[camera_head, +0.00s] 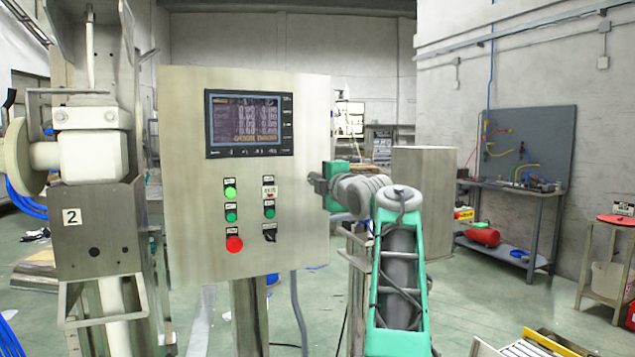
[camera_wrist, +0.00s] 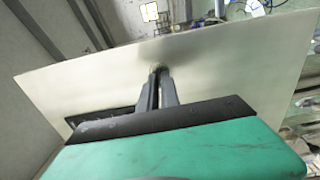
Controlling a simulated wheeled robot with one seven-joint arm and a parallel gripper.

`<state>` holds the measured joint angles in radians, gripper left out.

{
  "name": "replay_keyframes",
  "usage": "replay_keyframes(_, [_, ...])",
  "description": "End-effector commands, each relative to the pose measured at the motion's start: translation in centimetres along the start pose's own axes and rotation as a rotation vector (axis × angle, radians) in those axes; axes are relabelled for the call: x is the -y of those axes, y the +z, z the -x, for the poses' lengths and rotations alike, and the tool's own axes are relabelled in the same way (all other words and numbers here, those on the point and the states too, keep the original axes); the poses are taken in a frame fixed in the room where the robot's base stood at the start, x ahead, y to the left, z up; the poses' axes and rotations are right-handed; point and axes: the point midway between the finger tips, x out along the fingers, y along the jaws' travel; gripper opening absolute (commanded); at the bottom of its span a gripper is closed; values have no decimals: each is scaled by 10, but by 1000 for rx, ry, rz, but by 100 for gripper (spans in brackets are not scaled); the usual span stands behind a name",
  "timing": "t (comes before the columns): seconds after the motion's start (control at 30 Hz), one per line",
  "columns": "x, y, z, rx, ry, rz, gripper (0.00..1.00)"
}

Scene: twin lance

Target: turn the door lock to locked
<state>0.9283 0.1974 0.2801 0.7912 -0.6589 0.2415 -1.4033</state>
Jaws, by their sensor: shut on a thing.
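A metal control cabinet (camera_head: 205,185) stands upright at the centre of the head view, its door shut as far as I can see. My gripper (camera_head: 315,182) is at the cabinet's right side. In the wrist view my gripper (camera_wrist: 159,74) has its two fingers close together, tips against a flat pale metal face of the cabinet (camera_wrist: 235,70). They are shut on a small part there, which I take for the door lock. The fingers hide nearly all of it, so its turn angle cannot be read. In the head view the lock is hidden.
The cabinet front carries a screen (camera_head: 249,123), green buttons, a red stop button (camera_head: 234,244) and a black selector switch (camera_head: 269,233). A machine marked 2 (camera_head: 90,225) stands on the left. A workbench (camera_head: 510,190) is at the right wall.

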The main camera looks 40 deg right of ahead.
Motion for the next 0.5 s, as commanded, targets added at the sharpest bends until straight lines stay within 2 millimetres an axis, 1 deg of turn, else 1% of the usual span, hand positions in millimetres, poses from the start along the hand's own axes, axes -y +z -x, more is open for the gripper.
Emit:
replay_keyframes(0.13, [0,0,0,1,0,1,0])
replay_keyframes(0.17, [0,0,0,1,0,1,9])
replay_keyframes(0.4, [0,0,0,0,0,0,28])
replay_keyframes(0.5, [0,0,0,0,0,0,28])
